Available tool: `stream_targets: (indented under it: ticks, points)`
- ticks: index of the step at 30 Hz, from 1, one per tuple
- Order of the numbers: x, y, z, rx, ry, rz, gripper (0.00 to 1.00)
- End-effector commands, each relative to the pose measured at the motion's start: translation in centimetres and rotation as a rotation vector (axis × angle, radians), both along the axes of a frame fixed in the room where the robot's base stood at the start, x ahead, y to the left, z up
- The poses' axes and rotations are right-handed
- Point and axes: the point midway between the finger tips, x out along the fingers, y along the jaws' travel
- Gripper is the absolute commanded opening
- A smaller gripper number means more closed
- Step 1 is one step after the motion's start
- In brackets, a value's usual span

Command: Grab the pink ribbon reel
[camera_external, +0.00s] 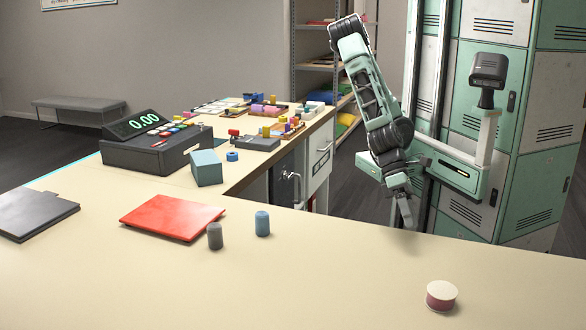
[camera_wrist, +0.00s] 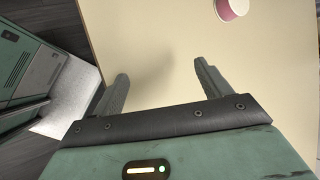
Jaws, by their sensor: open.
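The pink ribbon reel (camera_external: 440,298) stands upright on the counter at the front right, a short cylinder with a pale top and a dark pink side. It also shows at the top of the wrist view, partly cut off by the frame edge (camera_wrist: 233,9). My gripper (camera_external: 408,222) points down near the counter's back edge, behind and to the left of the reel. In the wrist view its two fingers (camera_wrist: 162,80) are spread apart with nothing between them. The reel lies beyond the fingertips, apart from them.
A grey cylinder (camera_external: 215,236) and a blue cylinder (camera_external: 262,222) stand mid-counter beside a red folder (camera_external: 173,217). A dark folder (camera_external: 36,214) lies at the left. A cash register (camera_external: 155,145) and blue box (camera_external: 206,167) stand farther back. The counter around the reel (camera_external: 350,280) is clear.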

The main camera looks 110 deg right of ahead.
Motion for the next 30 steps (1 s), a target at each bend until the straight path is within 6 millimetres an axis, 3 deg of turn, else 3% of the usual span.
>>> stream_targets:
  ticks: [3, 6, 15, 24, 30]
  points:
    - [1.1, 3.0, 1.7, 0.168, 0.196, -0.235, 0.77]
    - [2.2, 4.6, 3.4, 0.283, 0.338, -0.391, 0.77]
    - [5.6, 6.5, 7.8, 0.529, 0.662, -0.694, 0.77]
    - [5.5, 6.6, 2.5, 0.528, 0.667, -0.696, 0.77]
    - [5.7, 7.9, 1.2, 0.529, 0.664, -0.695, 0.77]
